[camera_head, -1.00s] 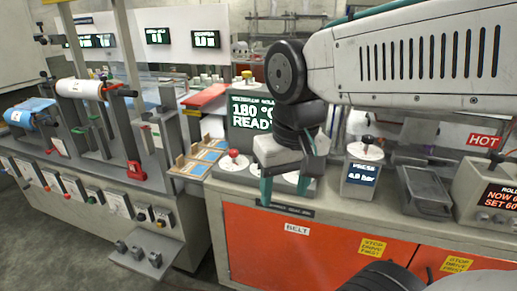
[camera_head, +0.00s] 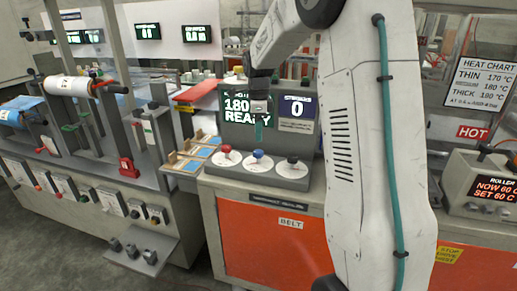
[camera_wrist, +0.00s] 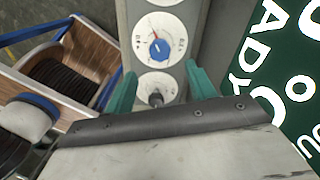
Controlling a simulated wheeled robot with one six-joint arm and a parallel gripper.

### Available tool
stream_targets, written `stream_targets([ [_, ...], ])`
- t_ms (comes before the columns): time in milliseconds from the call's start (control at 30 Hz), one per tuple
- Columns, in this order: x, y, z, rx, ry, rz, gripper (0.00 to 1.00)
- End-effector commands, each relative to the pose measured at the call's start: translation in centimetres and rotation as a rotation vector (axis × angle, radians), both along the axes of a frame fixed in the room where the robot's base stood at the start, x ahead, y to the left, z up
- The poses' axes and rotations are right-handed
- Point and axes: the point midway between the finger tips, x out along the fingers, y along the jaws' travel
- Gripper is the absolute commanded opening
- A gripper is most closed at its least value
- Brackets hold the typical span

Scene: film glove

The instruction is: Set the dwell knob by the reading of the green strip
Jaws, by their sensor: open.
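No green strip can be made out. The control panel (camera_head: 262,180) has three round white dials, with a red knob (camera_head: 226,149), a blue knob (camera_head: 257,154) and a dark knob (camera_head: 292,159). Their labels are too small to read, so I cannot tell which is dwell. My gripper (camera_head: 259,131) is above the panel, in front of the green screen (camera_head: 238,108) reading 180 °C READY. In the wrist view my gripper (camera_wrist: 160,70) is open and empty. The blue knob (camera_wrist: 156,47) lies beyond its teal fingers, and a dark knob (camera_wrist: 155,98) appears between them.
A counter display (camera_head: 297,106) reads 0. A heat chart (camera_head: 481,82) and a HOT sign (camera_head: 472,132) are at the right, above the roller unit (camera_head: 462,187). Flat trays (camera_head: 185,160) lie left of the panel. My arm hides the bench right of the panel.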

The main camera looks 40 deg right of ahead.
Motion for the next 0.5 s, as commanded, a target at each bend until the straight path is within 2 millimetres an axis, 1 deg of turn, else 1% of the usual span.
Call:
stream_targets([
  [300,0.0,0.0,-4.7,0.001,0.003,-0.004,0.55],
  [400,0.0,0.0,-6.1,0.001,0.004,-0.003,0.55],
  [500,0.0,0.0,-7.0,0.001,0.001,-0.003,0.55],
])
